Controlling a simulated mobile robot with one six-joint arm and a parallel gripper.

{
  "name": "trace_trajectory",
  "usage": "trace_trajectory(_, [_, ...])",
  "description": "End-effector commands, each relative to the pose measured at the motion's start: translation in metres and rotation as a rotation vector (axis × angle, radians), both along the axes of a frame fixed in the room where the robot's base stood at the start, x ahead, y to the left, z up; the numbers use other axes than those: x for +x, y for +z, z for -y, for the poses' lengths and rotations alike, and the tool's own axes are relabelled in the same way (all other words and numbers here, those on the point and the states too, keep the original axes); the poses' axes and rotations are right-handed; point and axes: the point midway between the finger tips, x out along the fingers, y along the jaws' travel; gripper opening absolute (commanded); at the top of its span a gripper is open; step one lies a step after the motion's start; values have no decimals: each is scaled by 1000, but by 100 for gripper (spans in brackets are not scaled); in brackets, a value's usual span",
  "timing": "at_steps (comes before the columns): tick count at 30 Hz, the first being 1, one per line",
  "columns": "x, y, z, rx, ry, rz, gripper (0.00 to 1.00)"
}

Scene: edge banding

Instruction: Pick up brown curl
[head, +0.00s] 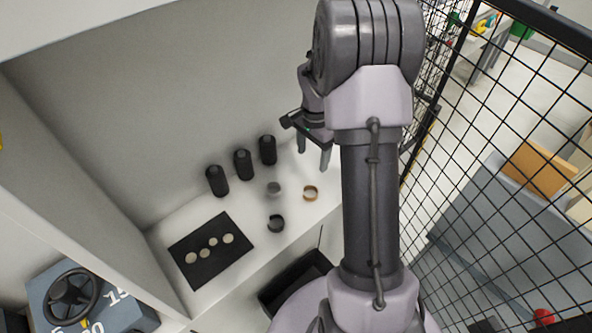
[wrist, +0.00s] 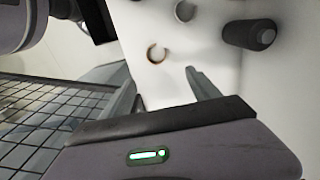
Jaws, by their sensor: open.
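The brown curl (head: 310,193) is a small open ring lying on the white shelf surface, right of the other curls. It also shows in the wrist view (wrist: 156,54) near the top centre. My gripper (head: 313,160) is open and empty, above the shelf and a little behind the brown curl in the head view. In the wrist view one finger (wrist: 203,84) shows clearly, apart from the curl. A grey curl (head: 273,189) and a black curl (head: 276,223) lie to the left of the brown one.
Three black cylinders (head: 243,164) stand in a row behind the curls. A black mat (head: 187,273) with several pale discs lies at the front left. A dark bin (head: 268,297) sits below the shelf's front edge. A wire mesh fence (head: 500,170) runs along the right.

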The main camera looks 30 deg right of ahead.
Motion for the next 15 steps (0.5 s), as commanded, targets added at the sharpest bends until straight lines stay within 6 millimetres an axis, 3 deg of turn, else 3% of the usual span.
trace_trajectory(1, [-2,-20,-1,3,1,-6,71])
trace_trajectory(6, [-1,-70,-1,2,3,-4,71])
trace_trajectory(15, [-2,-117,-3,3,5,-3,71])
